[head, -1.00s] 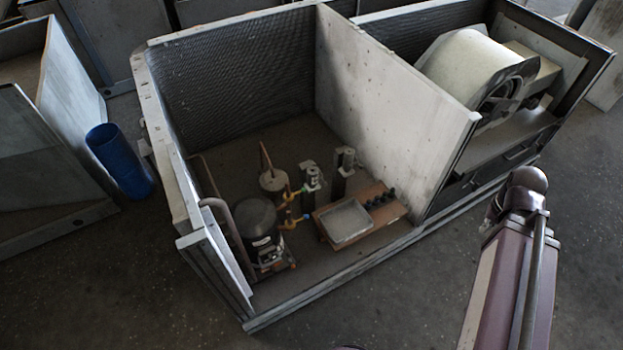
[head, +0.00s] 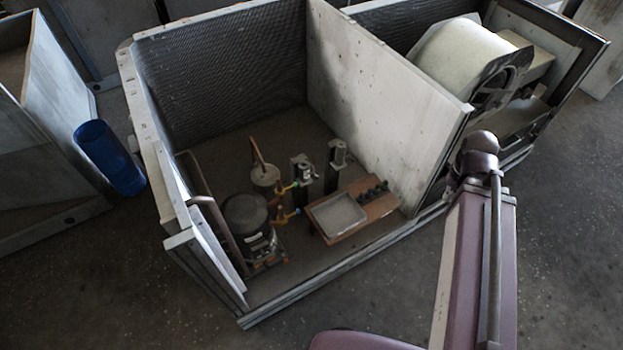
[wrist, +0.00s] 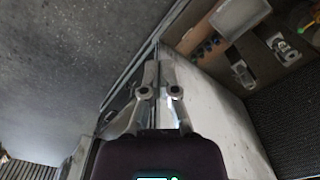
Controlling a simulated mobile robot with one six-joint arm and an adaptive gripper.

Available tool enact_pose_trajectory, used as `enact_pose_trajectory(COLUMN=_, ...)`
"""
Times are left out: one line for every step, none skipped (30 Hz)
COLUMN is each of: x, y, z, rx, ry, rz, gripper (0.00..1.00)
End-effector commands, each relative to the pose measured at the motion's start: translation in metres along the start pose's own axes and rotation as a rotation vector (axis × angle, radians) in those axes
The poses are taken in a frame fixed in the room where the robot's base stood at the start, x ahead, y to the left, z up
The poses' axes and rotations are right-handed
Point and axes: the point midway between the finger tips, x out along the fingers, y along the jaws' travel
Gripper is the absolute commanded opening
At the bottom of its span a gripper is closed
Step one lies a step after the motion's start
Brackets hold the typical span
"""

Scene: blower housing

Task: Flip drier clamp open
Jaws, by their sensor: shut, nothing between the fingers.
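Two small grey upright clamp-like fixtures, (head: 302,172) and (head: 337,158), stand on the floor of the open blower housing in the head view. I cannot tell which is the drier clamp, nor whether either is open. They also show at the upper right of the wrist view, the nearer one (wrist: 243,74) and the farther one (wrist: 283,48). My gripper (wrist: 160,66) is shut and empty in the wrist view, over the housing's pale divider wall, apart from both fixtures. In the head view my gripper is out of sight; only arm links show.
The pale divider wall (head: 375,95) stands between the fixtures and the blower (head: 465,60). A black compressor (head: 246,218) with pipes stands left of the fixtures. A wooden board with a grey tray (head: 337,214) lies in front. A blue bin (head: 108,158) stands outside, left.

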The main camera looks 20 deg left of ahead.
Motion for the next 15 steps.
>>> enact_pose_trajectory(x=0.001, y=-0.001, z=-0.001, rx=-0.005, ry=0.0, rz=0.001, gripper=0.0)
enact_pose_trajectory(x=0.002, y=-0.001, z=-0.001, rx=-0.009, ry=0.0, rz=0.002, gripper=0.0)
enact_pose_trajectory(x=0.004, y=-0.003, z=-0.002, rx=-0.019, ry=0.001, rz=0.004, gripper=0.0)
enact_pose_trajectory(x=0.005, y=-0.004, z=-0.004, rx=-0.029, ry=0.001, rz=0.007, gripper=0.0)
enact_pose_trajectory(x=0.007, y=-0.006, z=-0.005, rx=-0.04, ry=0.002, rz=0.01, gripper=0.0)
enact_pose_trajectory(x=0.01, y=-0.008, z=-0.007, rx=-0.061, ry=0.003, rz=0.015, gripper=0.0)
enact_pose_trajectory(x=0.013, y=-0.011, z=-0.009, rx=-0.08, ry=0.004, rz=0.02, gripper=0.0)
enact_pose_trajectory(x=0.016, y=-0.015, z=-0.011, rx=-0.106, ry=0.005, rz=0.026, gripper=0.0)
enact_pose_trajectory(x=0.021, y=-0.02, z=-0.015, rx=-0.143, ry=0.006, rz=0.036, gripper=0.0)
enact_pose_trajectory(x=0.025, y=-0.024, z=-0.018, rx=-0.172, ry=0.007, rz=0.043, gripper=0.0)
enact_pose_trajectory(x=0.03, y=-0.028, z=-0.021, rx=-0.204, ry=0.009, rz=0.051, gripper=0.0)
enact_pose_trajectory(x=0.036, y=-0.034, z=-0.025, rx=-0.251, ry=0.01, rz=0.064, gripper=0.0)
enact_pose_trajectory(x=0.041, y=-0.04, z=-0.029, rx=-0.29, ry=0.011, rz=0.075, gripper=0.0)
enact_pose_trajectory(x=0.046, y=-0.046, z=-0.033, rx=-0.332, ry=0.012, rz=0.085, gripper=0.0)
enact_pose_trajectory(x=0.053, y=-0.053, z=-0.038, rx=-0.389, ry=0.013, rz=0.102, gripper=0.0)
